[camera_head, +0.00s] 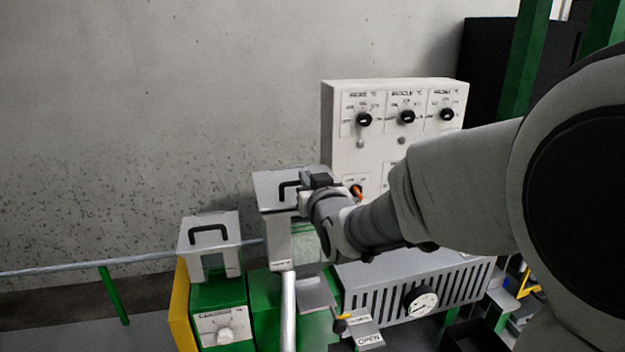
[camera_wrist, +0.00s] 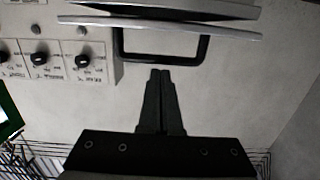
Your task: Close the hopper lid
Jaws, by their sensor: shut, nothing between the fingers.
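A grey hopper lid (camera_head: 268,187) with a black bar handle (camera_head: 288,191) is near the middle of the head view, on top of a grey hopper. My gripper (camera_head: 318,181) is at the right side of this lid, close to the handle. In the wrist view the lid (camera_wrist: 220,33) shows nearly edge-on at the top, with its black handle (camera_wrist: 205,50) facing me. My gripper (camera_wrist: 160,73) is shut and empty there, its fingertips just short of the handle bar. I cannot tell whether they touch. My wrist hides part of the hopper.
A second grey box with a black handle (camera_head: 209,233) stands to the left on a green machine. A control panel (camera_head: 330,120) with several black knobs stands behind. The wall at left is bare.

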